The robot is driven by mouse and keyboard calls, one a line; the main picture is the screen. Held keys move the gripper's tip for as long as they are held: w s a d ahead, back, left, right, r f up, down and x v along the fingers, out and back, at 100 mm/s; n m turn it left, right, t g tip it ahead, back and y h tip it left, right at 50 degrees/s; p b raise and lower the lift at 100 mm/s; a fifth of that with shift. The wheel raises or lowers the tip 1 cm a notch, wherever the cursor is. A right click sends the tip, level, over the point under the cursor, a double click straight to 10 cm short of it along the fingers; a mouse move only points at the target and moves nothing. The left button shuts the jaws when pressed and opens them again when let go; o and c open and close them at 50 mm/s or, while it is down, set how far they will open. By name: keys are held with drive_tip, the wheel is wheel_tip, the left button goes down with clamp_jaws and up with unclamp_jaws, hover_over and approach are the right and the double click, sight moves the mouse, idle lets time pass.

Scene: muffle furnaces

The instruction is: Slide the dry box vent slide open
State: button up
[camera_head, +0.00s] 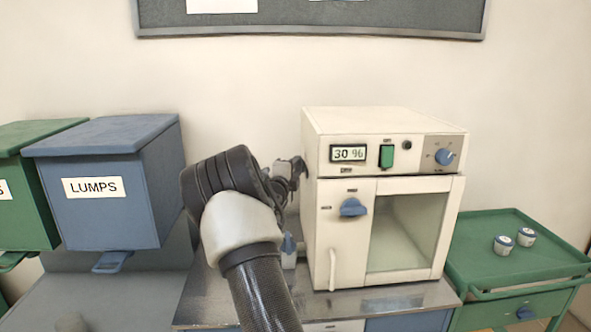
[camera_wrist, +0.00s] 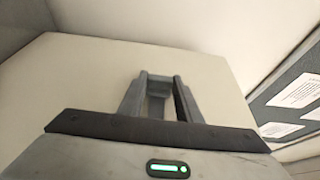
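The dry box (camera_head: 335,215) is a cream cabinet with a glass-windowed door, a "30 %" display, a green switch and blue knobs. My gripper (camera_head: 297,170) is at the left side of the box, near its upper part. In the wrist view my gripper (camera_wrist: 160,84) faces a plain cream surface of the box (camera_wrist: 80,80), its two grey fingers apart. A small grey piece (camera_wrist: 159,84) shows between the fingertips, perhaps the vent slide; I cannot tell if the fingers touch it. In the head view the vent slide cannot be made out, as my arm and gripper cover that side.
A blue "LUMPS" bin (camera_head: 120,215) and a green bin (camera_head: 28,200) stand at the left. A green cart (camera_head: 480,255) with two small round containers (camera_head: 514,241) is at the right. A grey board (camera_head: 290,22) hangs on the wall.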

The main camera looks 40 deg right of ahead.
drive_tip(key=shift+s+a+f+b, duration=0.1)
drive_tip(key=shift+s+a+b, duration=0.45)
drive_tip(key=shift+s+b, duration=0.4)
drive_tip(key=shift+s+a+r+b, duration=0.1)
drive_tip(key=shift+s+a+b, duration=0.45)
drive_tip(key=shift+s+b, duration=0.4)
drive_tip(key=shift+s+a+f+b, duration=0.1)
drive_tip(key=shift+s+a+b, duration=0.45)
drive_tip(key=shift+s+b, duration=0.4)
clamp_jaws()
drive_tip(key=shift+w, duration=0.2)
drive_tip(key=o, duration=0.9)
unclamp_jaws()
drive_tip(key=shift+c, duration=0.2)
drive_tip(key=o, duration=0.4)
drive_tip(key=shift+s, duration=0.1)
drive_tip(key=shift+a, duration=0.1)
drive_tip(key=v, duration=1.7)
drive_tip(key=shift+s, duration=0.15)
drive_tip(key=shift+a, duration=0.15)
